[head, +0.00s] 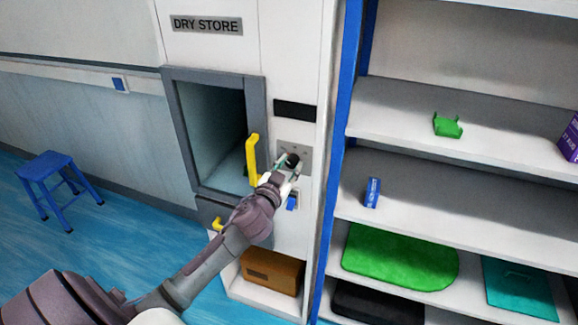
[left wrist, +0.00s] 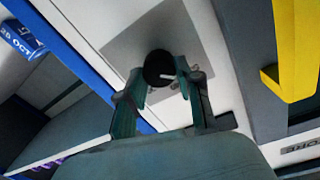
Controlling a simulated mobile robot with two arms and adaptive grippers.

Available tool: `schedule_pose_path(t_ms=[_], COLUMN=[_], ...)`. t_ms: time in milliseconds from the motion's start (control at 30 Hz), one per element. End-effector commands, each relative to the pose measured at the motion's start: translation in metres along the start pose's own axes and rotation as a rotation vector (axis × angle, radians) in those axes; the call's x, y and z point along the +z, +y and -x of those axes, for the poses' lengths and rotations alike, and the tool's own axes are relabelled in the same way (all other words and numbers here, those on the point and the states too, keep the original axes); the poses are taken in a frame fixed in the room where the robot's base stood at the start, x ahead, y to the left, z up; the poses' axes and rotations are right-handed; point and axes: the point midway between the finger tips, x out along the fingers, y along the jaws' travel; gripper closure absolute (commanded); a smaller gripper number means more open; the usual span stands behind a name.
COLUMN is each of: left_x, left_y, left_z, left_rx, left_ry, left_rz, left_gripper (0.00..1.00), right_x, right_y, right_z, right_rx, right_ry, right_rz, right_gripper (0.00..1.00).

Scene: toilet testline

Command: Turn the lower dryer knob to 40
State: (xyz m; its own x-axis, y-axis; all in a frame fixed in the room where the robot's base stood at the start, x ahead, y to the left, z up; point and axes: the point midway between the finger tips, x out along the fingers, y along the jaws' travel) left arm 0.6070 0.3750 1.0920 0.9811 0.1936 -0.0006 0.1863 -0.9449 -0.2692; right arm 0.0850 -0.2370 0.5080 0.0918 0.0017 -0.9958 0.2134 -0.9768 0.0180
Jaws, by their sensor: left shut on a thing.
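The dry store cabinet has a grey control plate (head: 303,152) with a round black knob (head: 292,160) on its front, right of the glass door. In the left wrist view the knob (left wrist: 159,68) sits between my fingertips, with a small white pointer mark on it. My left gripper (head: 287,164) is shut on this knob, and the fingers (left wrist: 162,75) touch it from both sides. The numbers on the plate are too small or hidden to read. My right gripper is not in view.
A yellow door handle (head: 252,160) stands out just left of the knob. A blue switch (head: 292,202) is below the plate. A blue-edged shelf unit (head: 450,210) with several items is close on the right. A blue stool (head: 55,182) stands far left.

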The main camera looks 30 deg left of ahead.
Motion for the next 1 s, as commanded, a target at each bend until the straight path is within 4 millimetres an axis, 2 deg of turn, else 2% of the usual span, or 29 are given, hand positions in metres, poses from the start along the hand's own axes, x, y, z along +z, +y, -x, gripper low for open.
schedule_pose_path(t_ms=[267, 1000], left_x=[-0.001, 0.0], left_y=[0.0, 0.002], left_z=[0.0, 0.0], left_rx=[0.001, 0.008], left_ry=[-0.005, -0.029], left_rz=[-0.111, -0.712], left_gripper=[1.0, 1.0], right_x=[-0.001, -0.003], right_y=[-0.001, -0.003], right_z=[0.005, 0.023], right_rx=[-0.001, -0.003], right_ry=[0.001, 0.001], right_rz=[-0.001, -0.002], right_gripper=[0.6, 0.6])
